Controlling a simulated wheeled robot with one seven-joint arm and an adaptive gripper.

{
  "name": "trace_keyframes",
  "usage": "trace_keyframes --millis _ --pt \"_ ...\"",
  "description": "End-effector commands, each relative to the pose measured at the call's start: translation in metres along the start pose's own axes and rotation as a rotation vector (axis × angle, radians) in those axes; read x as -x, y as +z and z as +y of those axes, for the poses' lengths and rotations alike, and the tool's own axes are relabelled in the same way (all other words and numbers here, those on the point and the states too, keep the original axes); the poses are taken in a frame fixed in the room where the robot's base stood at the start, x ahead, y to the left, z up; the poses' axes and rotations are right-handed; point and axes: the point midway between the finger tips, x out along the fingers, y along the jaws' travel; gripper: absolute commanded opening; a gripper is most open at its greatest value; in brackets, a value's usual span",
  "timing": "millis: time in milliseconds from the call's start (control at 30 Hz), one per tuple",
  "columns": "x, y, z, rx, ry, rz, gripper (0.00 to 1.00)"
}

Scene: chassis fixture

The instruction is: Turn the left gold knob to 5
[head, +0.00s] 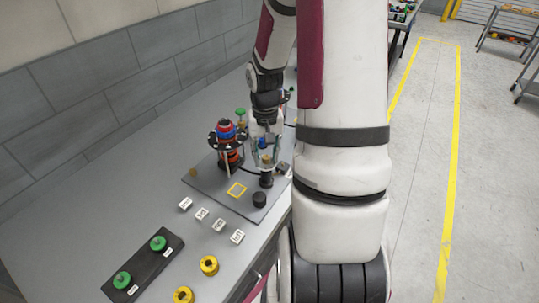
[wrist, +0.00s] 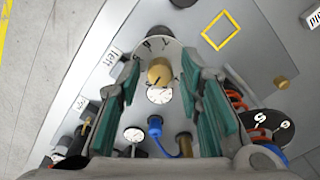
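In the wrist view a gold knob (wrist: 159,72) sits on a pale round dial with dark digits, beside a tag reading "left" (wrist: 112,58). The digits are tilted and small, and I cannot tell which one the knob marks. My gripper (wrist: 161,62) is open, with its green-padded fingers on either side of the knob. Gaps show between the knob and both pads. In the head view my gripper (head: 265,155) points down over the grey fixture plate, and I cannot make out this knob there.
A stack with red coils and a blue top (head: 227,140) stands left of my gripper. A black cylinder (head: 259,200) and a yellow square outline (head: 236,190) are nearer. White labelled blocks (head: 202,214), green knobs (head: 122,280) and yellow knobs (head: 209,265) lie in front.

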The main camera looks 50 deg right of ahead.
Motion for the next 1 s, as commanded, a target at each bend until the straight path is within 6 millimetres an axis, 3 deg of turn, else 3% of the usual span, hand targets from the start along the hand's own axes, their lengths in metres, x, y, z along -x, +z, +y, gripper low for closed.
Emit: trace_keyframes --millis 1000 --pt "0.0017 0.003 0.0021 1.146 -0.002 -0.001 0.33"
